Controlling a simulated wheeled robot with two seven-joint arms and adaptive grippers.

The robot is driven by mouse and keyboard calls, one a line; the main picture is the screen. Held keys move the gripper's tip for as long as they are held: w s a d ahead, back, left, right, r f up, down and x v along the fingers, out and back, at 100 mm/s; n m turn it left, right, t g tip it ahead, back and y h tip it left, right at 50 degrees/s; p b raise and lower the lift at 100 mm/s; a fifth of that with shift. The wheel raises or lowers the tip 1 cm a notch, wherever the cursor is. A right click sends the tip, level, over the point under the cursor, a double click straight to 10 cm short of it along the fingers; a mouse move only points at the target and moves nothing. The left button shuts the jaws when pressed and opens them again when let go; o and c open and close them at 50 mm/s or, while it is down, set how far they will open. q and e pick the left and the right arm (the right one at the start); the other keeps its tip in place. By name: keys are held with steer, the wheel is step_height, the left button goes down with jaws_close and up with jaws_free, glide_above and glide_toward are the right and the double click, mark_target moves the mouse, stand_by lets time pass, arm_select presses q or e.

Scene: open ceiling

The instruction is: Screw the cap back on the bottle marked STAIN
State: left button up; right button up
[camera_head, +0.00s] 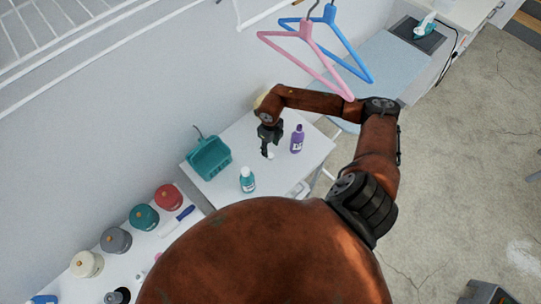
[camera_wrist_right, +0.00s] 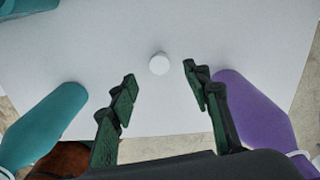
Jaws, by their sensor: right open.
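A small round white cap (camera_wrist_right: 159,64) lies on the white table, between and just beyond my fingertips in the right wrist view. It also shows in the head view (camera_head: 271,155). My right gripper (camera_head: 267,147) is open and empty above the table near the cap; its fingers also show in the wrist view (camera_wrist_right: 160,80). A purple bottle (camera_head: 297,141) with a pale label stands upright right of the gripper. A teal bottle (camera_head: 248,182) with a white top stands nearer, to the left. I cannot read either label. My left gripper is out of view.
Several coloured round containers, including a red one (camera_head: 168,197), stand on the lower-left surface. Pink (camera_head: 305,35) and blue hangers hang above. Both bottles flank the gripper closely.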

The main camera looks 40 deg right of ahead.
mark_target(271, 156)
steer(key=shift+s+f, duration=0.1)
steer(key=shift+f, duration=0.3)
steer(key=shift+d, duration=0.1)
steer(key=shift+s+f+p, duration=0.15)
steer(key=shift+f+p, duration=0.55)
steer(key=shift+f, duration=2)
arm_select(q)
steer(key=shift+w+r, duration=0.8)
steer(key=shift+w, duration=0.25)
arm_select(e)
steer(key=c, duration=0.8)
